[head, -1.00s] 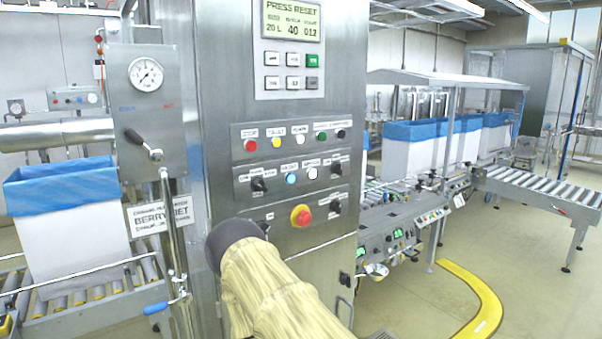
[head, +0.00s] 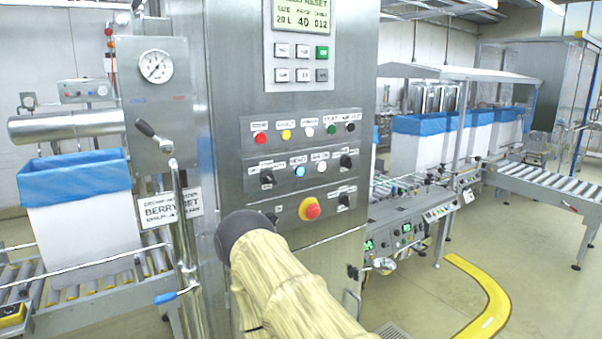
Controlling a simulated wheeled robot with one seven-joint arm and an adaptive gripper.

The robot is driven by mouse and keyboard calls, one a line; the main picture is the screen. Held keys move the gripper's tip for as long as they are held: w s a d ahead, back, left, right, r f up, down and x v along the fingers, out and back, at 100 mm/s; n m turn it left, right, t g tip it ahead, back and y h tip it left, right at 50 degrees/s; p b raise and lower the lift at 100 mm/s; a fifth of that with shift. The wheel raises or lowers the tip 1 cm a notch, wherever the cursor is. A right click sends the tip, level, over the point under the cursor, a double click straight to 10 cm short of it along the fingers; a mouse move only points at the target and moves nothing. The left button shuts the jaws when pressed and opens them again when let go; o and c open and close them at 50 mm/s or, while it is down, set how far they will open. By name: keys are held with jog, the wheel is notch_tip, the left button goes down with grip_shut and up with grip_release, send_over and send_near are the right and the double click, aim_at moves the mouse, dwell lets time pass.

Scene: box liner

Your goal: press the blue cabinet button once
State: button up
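The blue cabinet button (head: 299,172) is a small lit blue-white round button in the middle row of the steel cabinet's (head: 240,105) front panel. A white button (head: 321,167) sits just right of it, and a black selector knob (head: 267,178) is to its left. My arm, in a pale yellow cover with a dark end, reaches up from the bottom, below and left of the blue button. My gripper's fingers cannot be made out. The arm appears apart from the button, which is in clear view.
A red emergency stop (head: 311,209) on a yellow base sits below the blue button, close to my arm. A row of coloured buttons (head: 308,130) and a keypad (head: 302,63) are above. A lever handle (head: 154,138) stands left.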

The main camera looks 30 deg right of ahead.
grip_shut()
dwell(1.1)
